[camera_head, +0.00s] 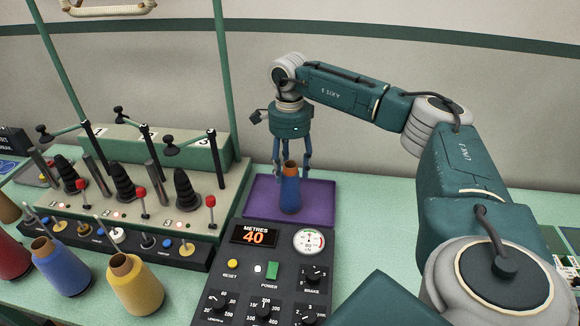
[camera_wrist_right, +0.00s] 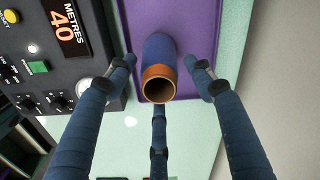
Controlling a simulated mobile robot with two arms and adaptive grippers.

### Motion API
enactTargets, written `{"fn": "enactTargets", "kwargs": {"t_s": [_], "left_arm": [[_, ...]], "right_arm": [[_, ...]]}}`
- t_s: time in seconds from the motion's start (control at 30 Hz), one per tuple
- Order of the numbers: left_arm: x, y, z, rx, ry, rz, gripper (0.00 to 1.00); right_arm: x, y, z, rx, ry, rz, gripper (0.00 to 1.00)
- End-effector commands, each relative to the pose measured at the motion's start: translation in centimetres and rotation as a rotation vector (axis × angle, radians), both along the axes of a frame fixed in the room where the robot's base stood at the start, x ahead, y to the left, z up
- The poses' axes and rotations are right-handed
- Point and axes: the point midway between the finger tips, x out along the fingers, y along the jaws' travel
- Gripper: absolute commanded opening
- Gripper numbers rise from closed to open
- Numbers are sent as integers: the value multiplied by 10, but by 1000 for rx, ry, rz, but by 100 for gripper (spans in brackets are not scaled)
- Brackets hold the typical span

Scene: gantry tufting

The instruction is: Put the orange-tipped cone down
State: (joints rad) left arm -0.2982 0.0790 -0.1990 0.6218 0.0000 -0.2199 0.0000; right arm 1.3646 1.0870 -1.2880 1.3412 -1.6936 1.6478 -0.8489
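The orange-tipped cone (camera_head: 290,192) is blue with a hollow orange top. It stands upright on the purple mat (camera_head: 318,200), and its open top faces the camera in the right wrist view (camera_wrist_right: 158,82). My right gripper (camera_head: 291,172) is over it, pointing down, with fingers spread around the cone's top. In the right wrist view two fingers (camera_wrist_right: 163,62) show clear gaps to the cone on both sides. A third finger is beside the rim; whether it touches is hard to tell. My left gripper is not in view.
A dark control panel (camera_head: 243,276) with knobs and a display stands just in front of the mat. At left is a green machine (camera_head: 196,158) with black cones and posts. Yellow (camera_head: 137,286), blue (camera_head: 62,268) and red cones stand front left. Counter right of the mat is clear.

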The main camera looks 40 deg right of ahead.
Motion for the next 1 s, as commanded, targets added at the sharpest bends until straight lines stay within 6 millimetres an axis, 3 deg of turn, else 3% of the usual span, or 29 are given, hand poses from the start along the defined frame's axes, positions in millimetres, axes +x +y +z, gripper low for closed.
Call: {"fn": "enactTargets", "kwargs": {"t_s": [0.27,0.37,0.7,1.0], "left_arm": [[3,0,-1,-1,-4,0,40],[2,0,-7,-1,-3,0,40],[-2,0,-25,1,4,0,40],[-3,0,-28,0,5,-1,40]], "right_arm": [[1,0,6,1,-3,0,53],[2,1,19,2,-5,0,53],[2,1,92,1,-5,0,53],[1,1,122,1,0,0,53]]}}
